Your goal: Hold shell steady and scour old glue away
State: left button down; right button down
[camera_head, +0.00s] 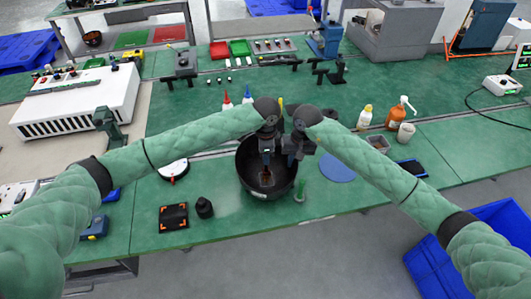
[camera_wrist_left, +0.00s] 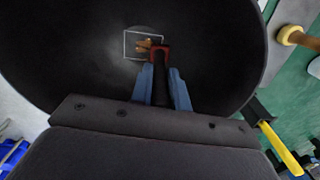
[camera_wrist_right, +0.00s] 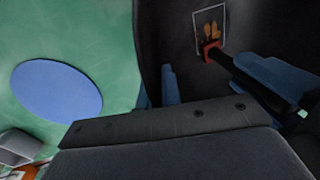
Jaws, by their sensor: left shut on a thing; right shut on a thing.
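The shell is a deep black bowl (camera_head: 247,178) near the front edge of the green bench. Brown-orange old glue (camera_wrist_left: 143,44) lies on its inner surface inside a thin white square outline; it also shows in the right wrist view (camera_wrist_right: 209,30). My left gripper (camera_head: 267,154) reaches into the shell, shut on a dark rod-like tool (camera_wrist_left: 158,88) with a red end (camera_wrist_left: 161,53). The red end lies at the edge of the glue square; contact is unclear. My right gripper (camera_wrist_right: 156,92) is shut on the shell's right wall, one finger inside and one outside.
A green cylinder (camera_head: 299,190) stands close right of the shell, and a blue round pad (camera_head: 337,167) lies beyond it. A black bottle (camera_head: 204,207) and a black square with orange marks (camera_head: 174,217) are at the left. A blue crate (camera_head: 478,252) is at the lower right.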

pick_arm(q)
jog(key=shift+s+d, duration=0.25)
jog(key=shift+s, duration=1)
jog(key=shift+s+d, duration=0.25)
jog(key=shift+s, duration=0.95)
jog(key=shift+a, duration=0.35)
jog(key=shift+w+a, duration=0.2)
jog(key=shift+w, duration=0.8)
jog(key=shift+w+a, duration=0.2)
jog(key=shift+w, duration=0.8)
jog(key=shift+w+a, duration=0.2)
jog(key=shift+w, duration=0.8)
jog(key=shift+s, duration=0.1)
jog(key=shift+s+d, duration=0.25)
jog(key=shift+s, duration=0.7)
jog(key=shift+s+d, duration=0.2)
jog(key=shift+s, duration=0.75)
jog(key=shift+s+d, duration=0.2)
jog(key=shift+s, duration=0.85)
jog(key=shift+r, duration=0.1)
